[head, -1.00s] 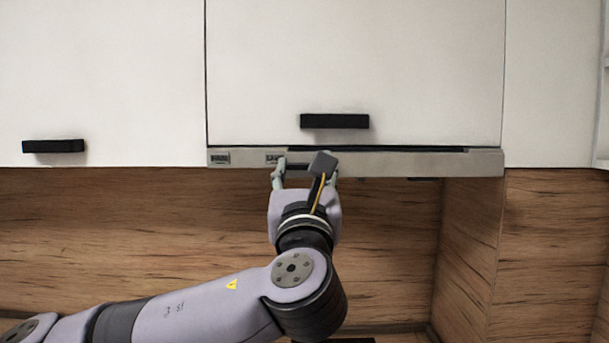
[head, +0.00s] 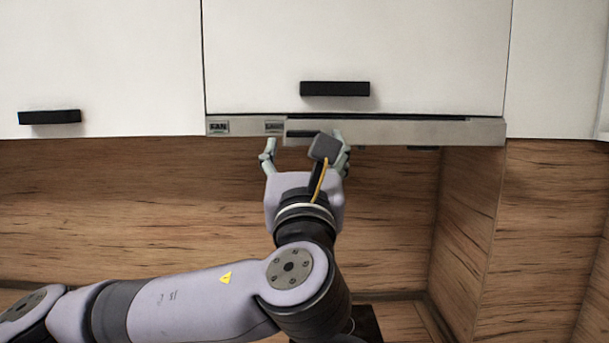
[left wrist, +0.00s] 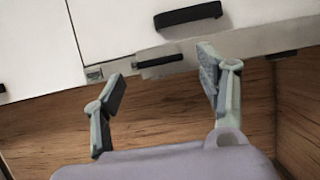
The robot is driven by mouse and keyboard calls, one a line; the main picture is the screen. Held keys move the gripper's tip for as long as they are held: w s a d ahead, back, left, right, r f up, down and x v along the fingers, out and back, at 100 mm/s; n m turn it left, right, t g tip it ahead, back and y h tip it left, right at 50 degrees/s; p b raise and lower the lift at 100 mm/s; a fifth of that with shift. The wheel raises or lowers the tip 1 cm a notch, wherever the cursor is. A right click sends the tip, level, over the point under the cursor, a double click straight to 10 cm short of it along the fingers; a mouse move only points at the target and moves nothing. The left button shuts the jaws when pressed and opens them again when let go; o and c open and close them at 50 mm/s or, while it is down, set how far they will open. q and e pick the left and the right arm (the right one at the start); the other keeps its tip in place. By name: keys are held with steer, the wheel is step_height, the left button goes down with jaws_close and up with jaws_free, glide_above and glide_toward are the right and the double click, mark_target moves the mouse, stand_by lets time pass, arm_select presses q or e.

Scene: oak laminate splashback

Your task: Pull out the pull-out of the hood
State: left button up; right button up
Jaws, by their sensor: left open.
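The hood (head: 400,132) is a thin grey metal strip under the middle white cabinet. Its front is the pull-out (head: 465,133), with a dark line along its top edge; how far out it stands I cannot tell. A small dark handle (head: 299,134) is on its front, and it also shows in the left wrist view (left wrist: 160,61). My left gripper (head: 304,147) is open and empty, just below and in front of the handle. In the left wrist view the fingers (left wrist: 163,76) are spread to either side of the handle, apart from it. My right gripper is out of view.
White cabinets (head: 100,70) with black handles (head: 335,89) are above and beside the hood. Behind is a wood splashback (head: 120,210), with a wood side panel (head: 466,230) at right.

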arm_select(q)
steer(key=v, duration=0.8)
steer(key=shift+s, duration=0.2)
steer(key=shift+f, duration=0.15)
